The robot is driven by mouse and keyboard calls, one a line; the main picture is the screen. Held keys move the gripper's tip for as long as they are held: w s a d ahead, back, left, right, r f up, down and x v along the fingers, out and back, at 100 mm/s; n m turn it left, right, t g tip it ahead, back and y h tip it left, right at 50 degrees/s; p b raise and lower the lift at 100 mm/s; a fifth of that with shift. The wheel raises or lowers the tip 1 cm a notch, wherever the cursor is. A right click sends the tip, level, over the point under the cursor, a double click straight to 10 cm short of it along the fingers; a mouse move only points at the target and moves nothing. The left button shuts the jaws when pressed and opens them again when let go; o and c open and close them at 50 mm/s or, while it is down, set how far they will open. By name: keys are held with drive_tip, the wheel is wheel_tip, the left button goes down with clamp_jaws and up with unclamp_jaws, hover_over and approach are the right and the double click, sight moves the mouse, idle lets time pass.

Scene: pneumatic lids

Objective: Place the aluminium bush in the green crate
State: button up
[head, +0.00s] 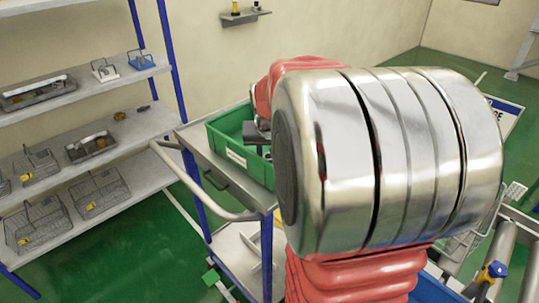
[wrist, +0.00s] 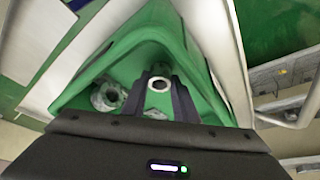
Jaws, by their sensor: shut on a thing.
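The green crate (head: 226,147) stands on the trolley, partly hidden behind my arm in the head view. In the wrist view the crate (wrist: 205,85) lies below my gripper, its walls around the fingers. My gripper (wrist: 162,92) is shut on the aluminium bush (wrist: 159,82), a small grey ring with a dark bore, held over the crate's inside. I cannot tell how high the bush is above the floor of the crate. In the head view my gripper shows only partly at the crate, and the bush is hidden there.
A grey flanged part (wrist: 108,97) lies in the crate, left of the bush. The trolley (head: 200,148) has a tubular handle (head: 190,185) at its front left. A shelf rack (head: 130,125) with wire baskets and trays stands at left.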

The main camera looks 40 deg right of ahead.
drive_tip(key=o, duration=1.1)
drive_tip(key=shift+c, duration=0.2)
drive_tip(key=v, duration=1.2)
drive_tip(key=s+a+f+n+y, duration=0.1)
drive_tip(key=s+a+f+n, duration=0.1)
drive_tip(key=a, duration=0.6)
drive_tip(key=s+a+f+n+t+y, duration=0.1)
drive_tip(key=s+a+f+n, duration=0.1)
drive_tip(key=s+a, duration=0.3)
drive_tip(key=s+a+f+n+t+y, duration=0.1)
drive_tip(key=s+a+n, duration=0.3)
drive_tip(key=a, duration=0.9)
drive_tip(key=shift+a+f, duration=0.2)
drive_tip(key=shift+f, duration=0.5)
drive_tip(key=shift+s, duration=0.1)
